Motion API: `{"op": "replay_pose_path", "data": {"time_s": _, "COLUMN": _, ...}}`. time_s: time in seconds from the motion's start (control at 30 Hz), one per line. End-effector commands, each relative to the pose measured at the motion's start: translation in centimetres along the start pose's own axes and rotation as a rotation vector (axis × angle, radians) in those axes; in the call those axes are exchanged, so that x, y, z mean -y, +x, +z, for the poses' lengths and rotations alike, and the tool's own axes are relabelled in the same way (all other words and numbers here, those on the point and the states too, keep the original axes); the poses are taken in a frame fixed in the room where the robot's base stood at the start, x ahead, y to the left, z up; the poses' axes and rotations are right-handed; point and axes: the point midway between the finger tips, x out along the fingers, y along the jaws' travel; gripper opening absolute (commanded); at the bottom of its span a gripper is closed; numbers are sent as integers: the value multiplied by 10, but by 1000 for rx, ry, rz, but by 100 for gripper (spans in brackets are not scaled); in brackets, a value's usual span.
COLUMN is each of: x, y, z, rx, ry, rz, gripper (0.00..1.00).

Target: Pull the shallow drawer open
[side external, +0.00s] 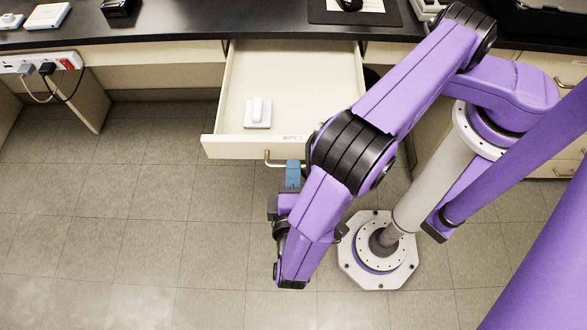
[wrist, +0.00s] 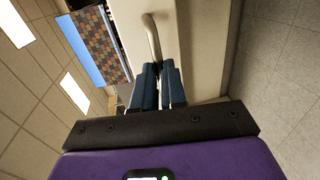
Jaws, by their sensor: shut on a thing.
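The shallow drawer (side external: 293,85) is pulled well out from under the black counter in the side external view. Its cream front is labelled WIPES, and a small white object (side external: 258,113) lies inside near the front left. The drawer's bar handle (side external: 267,158) is on the front face; it also shows in the wrist view (wrist: 152,38). My gripper (side external: 292,166) is at the handle, with its blue fingers shut on it; the wrist view shows the fingers (wrist: 158,72) close together at the handle's end. Part of the drawer's right side is hidden behind my arm.
The black counter (side external: 180,28) runs along the back, with a mouse pad (side external: 330,14) on it. A power strip (side external: 40,62) with plugged cables hangs at the left. Cream cabinet drawers (side external: 560,70) stand at the right. The tiled floor (side external: 130,220) in front is clear.

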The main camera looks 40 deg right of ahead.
Motion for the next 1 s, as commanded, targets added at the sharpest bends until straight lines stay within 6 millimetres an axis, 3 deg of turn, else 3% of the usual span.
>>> {"op": "replay_pose_path", "data": {"time_s": 0.1, "x": 0, "y": 0, "z": 0, "rx": 2, "ry": 1, "rz": -2, "gripper": 0}}
{"op": "replay_pose_path", "data": {"time_s": 0.13, "x": 0, "y": 0, "z": 0, "rx": 2, "ry": 1, "rz": -2, "gripper": 21}}
{"op": "replay_pose_path", "data": {"time_s": 0.2, "x": 0, "y": 0, "z": 0, "rx": 1, "ry": 1, "rz": -2, "gripper": 37}}
{"op": "replay_pose_path", "data": {"time_s": 0.47, "x": 0, "y": 0, "z": 0, "rx": 0, "ry": 1, "rz": -1, "gripper": 37}}
{"op": "replay_pose_path", "data": {"time_s": 0.63, "x": 0, "y": -11, "z": -1, "rx": -3, "ry": 2, "rz": -2, "gripper": 37}}
{"op": "replay_pose_path", "data": {"time_s": 1.0, "x": 1, "y": -82, "z": -1, "rx": -4, "ry": 2, "rz": -4, "gripper": 37}}
